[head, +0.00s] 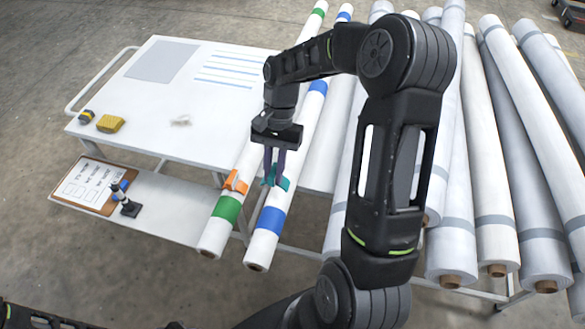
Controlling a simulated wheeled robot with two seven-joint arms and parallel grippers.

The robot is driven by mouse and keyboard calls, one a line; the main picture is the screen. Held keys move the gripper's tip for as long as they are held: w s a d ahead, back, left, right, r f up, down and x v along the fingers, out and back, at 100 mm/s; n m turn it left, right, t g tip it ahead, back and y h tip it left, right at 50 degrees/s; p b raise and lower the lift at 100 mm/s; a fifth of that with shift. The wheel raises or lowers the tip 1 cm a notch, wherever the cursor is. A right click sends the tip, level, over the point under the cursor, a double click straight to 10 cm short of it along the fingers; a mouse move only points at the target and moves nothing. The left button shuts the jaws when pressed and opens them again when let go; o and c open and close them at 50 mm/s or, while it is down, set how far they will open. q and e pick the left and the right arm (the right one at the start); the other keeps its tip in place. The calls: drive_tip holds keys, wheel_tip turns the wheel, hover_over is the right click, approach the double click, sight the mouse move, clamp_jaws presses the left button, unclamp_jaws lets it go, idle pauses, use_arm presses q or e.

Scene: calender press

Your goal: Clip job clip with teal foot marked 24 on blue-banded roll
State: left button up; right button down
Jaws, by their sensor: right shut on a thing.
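The blue-banded roll (262,240) is white with a blue band near its front end and another further up. My right gripper (273,178) points down over this roll, just behind the front blue band. It is shut on the teal-footed job clip (281,184), which shows at the fingertips in line with the roll. I cannot tell whether the clip touches the roll or sits just above it, and no number on it can be read. My left gripper is out of view; only part of my left arm shows at the bottom left.
The green-banded roll (219,232) lies close on the left with an orange clip (235,182) on it. Grey-banded rolls (496,235) fill the right. A white table (150,125) at left holds a yellow sponge (111,124); a clipboard (84,187) lies on the lower shelf.

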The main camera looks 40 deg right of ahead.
drive_tip(key=shift+a+f, duration=0.1)
drive_tip(key=shift+f, duration=0.55)
drive_tip(key=shift+f, duration=0.1)
drive_tip(key=b, duration=0.4)
hover_over(274, 205)
drive_tip(key=d, duration=0.1)
drive_tip(key=f, duration=0.5)
drive_tip(key=shift+w+d, duration=0.15)
drive_tip(key=shift+w, duration=0.2)
drive_tip(key=shift+f+b, duration=0.75)
drive_tip(key=shift+f, duration=0.35)
drive_tip(key=shift+f, duration=0.55)
idle(0.9)
